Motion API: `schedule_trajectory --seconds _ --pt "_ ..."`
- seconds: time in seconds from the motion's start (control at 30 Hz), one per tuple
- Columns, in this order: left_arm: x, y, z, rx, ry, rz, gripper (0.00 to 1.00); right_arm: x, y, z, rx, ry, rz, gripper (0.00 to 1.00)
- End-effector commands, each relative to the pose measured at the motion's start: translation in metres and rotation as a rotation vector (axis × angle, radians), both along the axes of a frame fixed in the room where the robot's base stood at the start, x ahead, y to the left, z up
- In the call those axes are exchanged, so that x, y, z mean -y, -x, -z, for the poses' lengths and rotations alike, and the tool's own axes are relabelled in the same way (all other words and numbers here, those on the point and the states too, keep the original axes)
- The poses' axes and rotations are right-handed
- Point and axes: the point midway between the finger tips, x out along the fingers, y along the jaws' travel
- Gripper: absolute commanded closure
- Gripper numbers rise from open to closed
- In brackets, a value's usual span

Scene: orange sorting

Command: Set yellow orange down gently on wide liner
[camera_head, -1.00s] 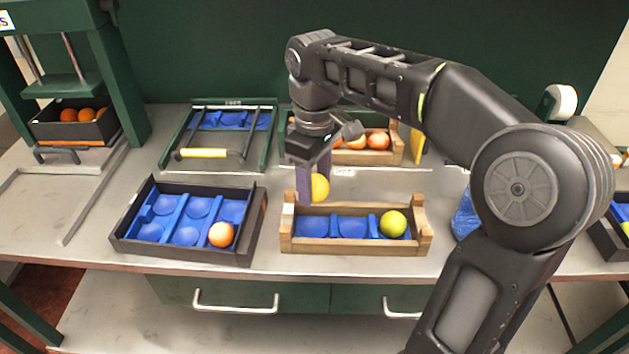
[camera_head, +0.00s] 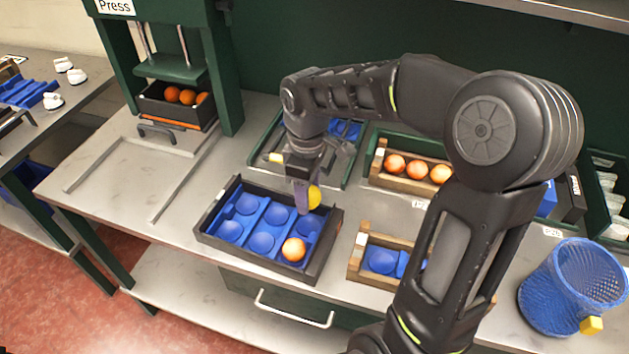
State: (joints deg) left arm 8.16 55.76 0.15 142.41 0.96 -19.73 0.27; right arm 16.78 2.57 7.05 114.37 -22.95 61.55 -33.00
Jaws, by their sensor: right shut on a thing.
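My right gripper (camera_head: 305,200) is shut on the yellow orange (camera_head: 315,197), which shows at the right side of the fingers. It is over the back right part of a dark box with a wide blue liner (camera_head: 262,242) of several round hollows. Whether the orange touches the liner I cannot tell. One orange (camera_head: 293,249) sits in the front right hollow of that liner; the other hollows that show are empty. My left gripper is not in view.
A wooden crate with a narrow blue liner (camera_head: 381,260) stands to the right, partly hidden by my arm. Behind it a wooden crate (camera_head: 405,184) holds several oranges. A press (camera_head: 170,72) stands at the back left, a blue mesh bin (camera_head: 565,290) at the right.

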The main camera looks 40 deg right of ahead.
Motion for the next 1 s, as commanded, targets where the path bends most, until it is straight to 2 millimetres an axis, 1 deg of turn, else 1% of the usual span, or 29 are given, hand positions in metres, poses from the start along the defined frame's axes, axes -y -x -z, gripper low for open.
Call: schedule_trajectory --seconds 0.07,0.37,0.57,0.77,1.0 --pt "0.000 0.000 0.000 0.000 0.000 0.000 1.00 0.000 -0.004 0.000 0.001 0.000 -0.012 0.93" --pt "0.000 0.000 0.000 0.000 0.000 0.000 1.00 0.000 -0.004 0.000 0.001 0.000 -0.014 0.93" --pt "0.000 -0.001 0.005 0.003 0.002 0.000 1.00 0.000 -0.004 0.006 0.001 0.001 -0.013 0.93" --pt "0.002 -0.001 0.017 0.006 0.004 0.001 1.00 0.000 -0.004 0.021 0.001 0.001 -0.014 0.93" --pt "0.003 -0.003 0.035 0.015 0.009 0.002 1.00 0.000 -0.003 0.047 -0.001 0.001 -0.013 0.93"
